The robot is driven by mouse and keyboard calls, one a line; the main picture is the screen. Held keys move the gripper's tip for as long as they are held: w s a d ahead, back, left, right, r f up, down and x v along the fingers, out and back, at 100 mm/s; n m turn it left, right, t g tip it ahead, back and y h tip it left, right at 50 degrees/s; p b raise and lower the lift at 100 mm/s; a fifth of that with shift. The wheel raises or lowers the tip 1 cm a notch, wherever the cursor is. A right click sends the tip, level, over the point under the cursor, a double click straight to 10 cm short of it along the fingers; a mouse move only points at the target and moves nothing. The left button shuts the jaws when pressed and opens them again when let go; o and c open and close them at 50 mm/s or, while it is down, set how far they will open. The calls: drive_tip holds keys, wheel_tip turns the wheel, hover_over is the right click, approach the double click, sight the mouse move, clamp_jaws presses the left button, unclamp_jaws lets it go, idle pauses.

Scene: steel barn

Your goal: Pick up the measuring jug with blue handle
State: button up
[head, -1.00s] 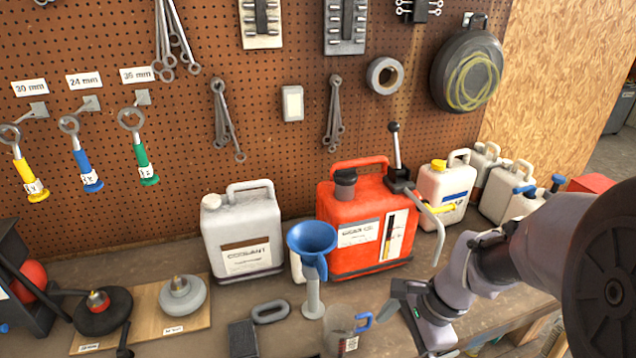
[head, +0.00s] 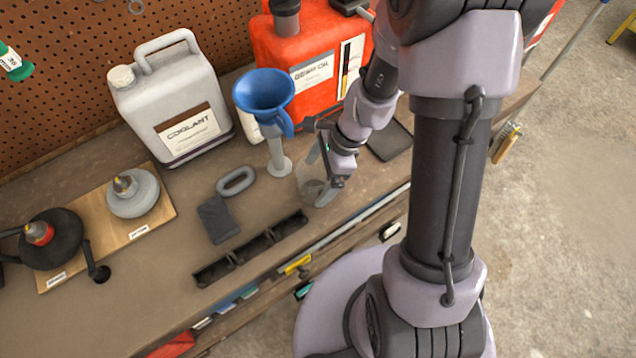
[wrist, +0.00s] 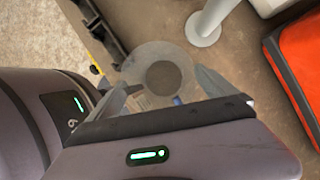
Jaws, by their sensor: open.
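The measuring jug (head: 308,184) is clear and stands on the workbench near its front edge, just right of the blue funnel's stand. My gripper (head: 326,172) is at the jug and hides part of it, including the handle, in the head view. In the wrist view the jug (wrist: 157,54) is seen from above as a translucent round shape. A bit of its blue handle (wrist: 177,101) shows close to the gripper body. My gripper (wrist: 163,84) is open, with one finger on each side of the handle. I cannot tell whether either finger touches the jug.
A blue funnel (head: 263,90) stands on a grey stand close left of the jug. A grey oval ring (head: 236,181), a dark block (head: 216,219) and a black tray (head: 250,249) lie further left. Behind stand a coolant can (head: 188,125) and a red gear oil can (head: 300,55).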

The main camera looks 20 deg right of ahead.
drive_tip(key=x, duration=0.3)
drive_tip(key=shift+d+b, duration=0.1)
drive_tip(key=shift+b, duration=0.3)
drive_tip(key=shift+r, duration=0.2)
drive_tip(key=c, duration=1.5)
